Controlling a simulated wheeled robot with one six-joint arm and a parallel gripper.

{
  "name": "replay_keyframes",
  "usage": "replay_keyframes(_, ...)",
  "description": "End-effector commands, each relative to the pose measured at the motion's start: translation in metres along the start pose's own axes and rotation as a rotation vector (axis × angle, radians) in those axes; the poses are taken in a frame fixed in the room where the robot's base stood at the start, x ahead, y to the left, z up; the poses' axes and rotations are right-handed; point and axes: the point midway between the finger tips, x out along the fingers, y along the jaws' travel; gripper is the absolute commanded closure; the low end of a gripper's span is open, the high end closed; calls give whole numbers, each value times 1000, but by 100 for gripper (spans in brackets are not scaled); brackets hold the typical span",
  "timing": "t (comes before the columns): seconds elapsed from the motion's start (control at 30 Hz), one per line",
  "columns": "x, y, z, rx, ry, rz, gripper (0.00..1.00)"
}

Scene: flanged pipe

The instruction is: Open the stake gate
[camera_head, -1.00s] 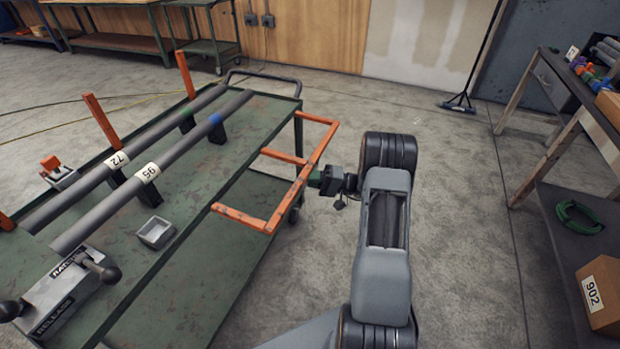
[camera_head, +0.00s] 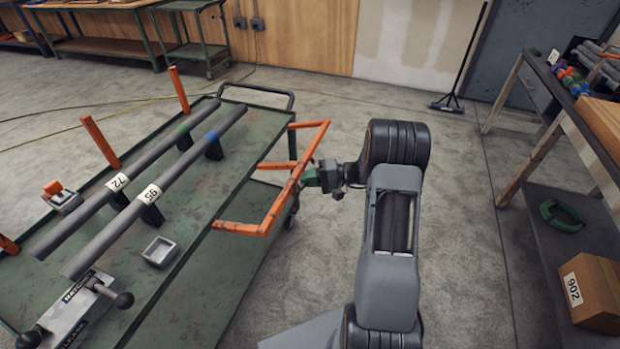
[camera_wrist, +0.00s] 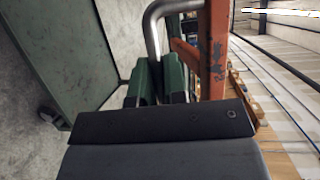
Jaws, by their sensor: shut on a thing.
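The stake gate is an orange frame (camera_head: 285,193) at the right side of the green cart (camera_head: 200,225). Its outer rail stands out beyond the cart's right edge, and its short arms run back towards the deck. In the wrist view the green fingers (camera_wrist: 157,80) are close together beside a scuffed orange bar (camera_wrist: 216,50). The exact contact is partly hidden by my gripper's body.
A bench with a carton (camera_head: 592,292) stands at right. Floor between cart and bench is clear, apart from my arm.

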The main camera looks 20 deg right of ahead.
Motion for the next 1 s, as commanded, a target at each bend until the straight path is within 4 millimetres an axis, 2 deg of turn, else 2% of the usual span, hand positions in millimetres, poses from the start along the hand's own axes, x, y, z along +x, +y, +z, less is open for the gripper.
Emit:
replay_keyframes(0.03,-1,-10,1,6,-1,23,100)
replay_keyframes(0.23,-2,-21,1,38,-1,95,100)
replay_keyframes(0.83,-1,-24,1,56,-3,132,100)
replay_keyframes(0.87,-1,-24,1,56,-3,132,86)
replay_keyframes(1.0,-1,-24,1,56,-2,132,72)
